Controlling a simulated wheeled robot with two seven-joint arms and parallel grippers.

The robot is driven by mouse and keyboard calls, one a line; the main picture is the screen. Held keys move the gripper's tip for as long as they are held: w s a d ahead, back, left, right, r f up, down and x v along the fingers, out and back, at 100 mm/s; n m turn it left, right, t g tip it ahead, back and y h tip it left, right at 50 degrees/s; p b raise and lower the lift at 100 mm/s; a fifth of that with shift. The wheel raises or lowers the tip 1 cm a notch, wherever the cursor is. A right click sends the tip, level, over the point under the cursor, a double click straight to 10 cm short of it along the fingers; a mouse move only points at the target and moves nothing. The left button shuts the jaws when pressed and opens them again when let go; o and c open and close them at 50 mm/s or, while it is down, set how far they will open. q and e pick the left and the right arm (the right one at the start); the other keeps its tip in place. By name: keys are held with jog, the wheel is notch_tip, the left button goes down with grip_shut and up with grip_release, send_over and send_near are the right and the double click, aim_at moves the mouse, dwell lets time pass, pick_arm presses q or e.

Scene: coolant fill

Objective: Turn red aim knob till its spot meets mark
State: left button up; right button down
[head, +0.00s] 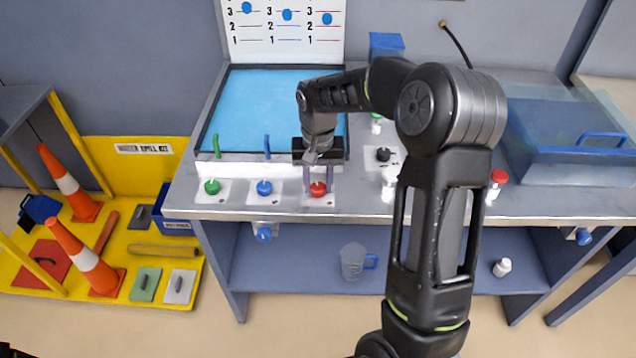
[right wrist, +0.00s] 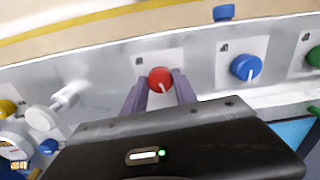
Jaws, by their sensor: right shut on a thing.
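The red knob (head: 318,189) sits on a white plate at the front edge of the bench. My right gripper (head: 318,184) is shut on it, one finger on each side. In the right wrist view the red knob (right wrist: 160,79) shows between the two fingers, with a short white pointer line towards the picture's lower right. The white board (head: 282,30) at the back has green, blue and red lines numbered 1 to 3. Blue discs lie near its top, the rightmost disc (head: 327,18) in the red column. I cannot tell a separate light spot. My left gripper is out of view.
A blue knob (head: 264,187) and a green knob (head: 212,187) stand left of the red one. A blue-surfaced tray (head: 345,75) lies behind. White bottles and a clear blue bin (head: 575,165) stand to the right.

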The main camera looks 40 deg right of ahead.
aim_at(318, 186)
jog(key=c, duration=1)
grip_release()
jog(key=shift+o, duration=0.2)
notch_tip(318, 186, up, 8)
jog(key=shift+f+b, duration=0.1)
jog(key=shift+b, duration=0.45)
